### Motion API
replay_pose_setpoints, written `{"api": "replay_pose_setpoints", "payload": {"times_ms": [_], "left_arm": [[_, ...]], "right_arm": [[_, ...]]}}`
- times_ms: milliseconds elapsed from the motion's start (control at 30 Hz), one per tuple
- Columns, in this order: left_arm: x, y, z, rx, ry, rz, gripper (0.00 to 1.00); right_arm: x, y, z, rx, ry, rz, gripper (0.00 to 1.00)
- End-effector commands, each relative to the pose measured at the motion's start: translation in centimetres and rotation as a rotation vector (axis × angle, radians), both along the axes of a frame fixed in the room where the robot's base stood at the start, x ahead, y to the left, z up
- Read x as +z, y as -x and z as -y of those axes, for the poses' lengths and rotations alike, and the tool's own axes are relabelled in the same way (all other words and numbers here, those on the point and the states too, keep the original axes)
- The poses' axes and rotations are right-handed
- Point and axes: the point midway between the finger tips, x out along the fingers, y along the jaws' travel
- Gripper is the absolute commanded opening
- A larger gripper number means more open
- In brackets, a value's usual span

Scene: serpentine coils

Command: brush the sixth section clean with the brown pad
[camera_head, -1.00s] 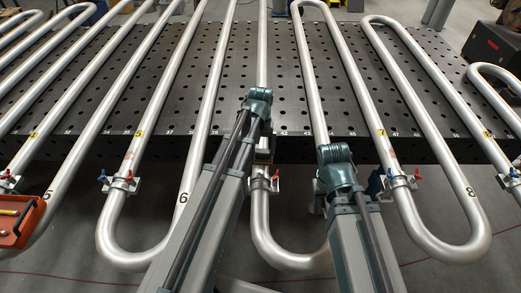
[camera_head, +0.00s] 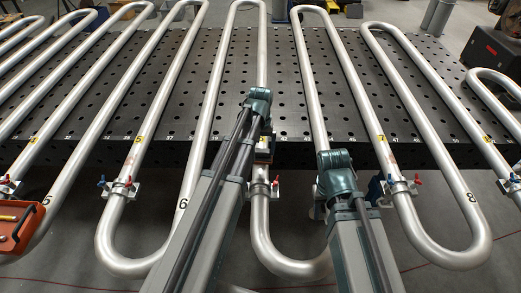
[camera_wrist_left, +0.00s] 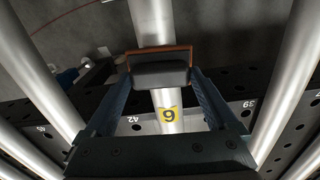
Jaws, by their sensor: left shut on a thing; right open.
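My left gripper (camera_wrist_left: 160,85) is shut on the brown pad, a dark block (camera_wrist_left: 160,76) with a brown edge (camera_wrist_left: 160,52). The pad lies across a steel tube, the sixth section (camera_wrist_left: 169,100), which bears a yellow 6 label (camera_wrist_left: 169,114) just beside the pad. In the head view the pad (camera_head: 263,156) shows at the table's front edge, above the tube's clamp; my arm partly covers it. Whether dirt lies under the pad is hidden.
A perforated black table (camera_head: 345,118) carries the winding tubes. Clamps with red and blue handles (camera_head: 402,184) hold them along the front. An orange tray (camera_head: 18,225) is at the left edge. The neighbouring section 7 tube (camera_head: 376,125) has a brownish patch near its label.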

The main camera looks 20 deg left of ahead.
Motion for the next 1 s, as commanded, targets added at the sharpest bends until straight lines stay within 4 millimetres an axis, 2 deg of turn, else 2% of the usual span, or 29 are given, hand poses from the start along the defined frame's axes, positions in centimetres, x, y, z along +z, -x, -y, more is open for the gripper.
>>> {"api": "replay_pose_setpoints", "payload": {"times_ms": [567,1000], "left_arm": [[-0.2,-1.3,-0.4,0.0,0.0,0.001,0.47],[-0.1,-3.1,-0.8,0.0,0.0,0.001,0.47]], "right_arm": [[-0.3,0.0,0.0,0.0,0.0,0.0,0.5],[-0.1,0.0,0.0,0.0,0.0,0.0,0.5]]}}
